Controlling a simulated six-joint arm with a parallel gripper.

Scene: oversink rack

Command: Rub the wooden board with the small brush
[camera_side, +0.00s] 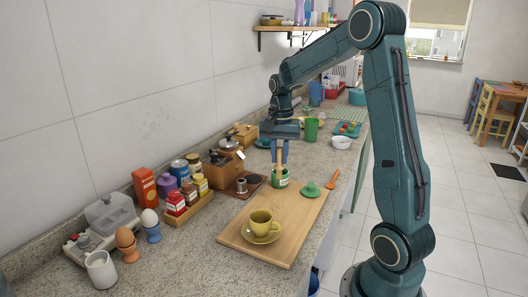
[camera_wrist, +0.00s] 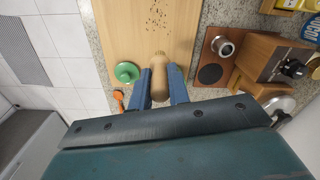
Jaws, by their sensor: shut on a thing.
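The wooden board (camera_side: 283,215) lies on the counter, with dark specks (camera_wrist: 157,14) on it in the wrist view. The board (camera_wrist: 118,35) fills the upper middle there. My gripper (camera_side: 279,160) points down over the board's far end and is shut on a pale wooden handle (camera_wrist: 159,80), which I take for the small brush (camera_side: 279,158). A green pot-like thing with a pale mark (camera_side: 279,178) shows directly below the handle. I cannot tell whether the handle stands in it or before it. The bristles are hidden.
A yellow cup (camera_side: 262,222) on a saucer stands on the board's near part. A green lid (camera_side: 310,190) lies on its right side, near an orange spoon (camera_side: 332,178). A coffee grinder (camera_side: 221,168) and a spice rack (camera_side: 190,208) stand left.

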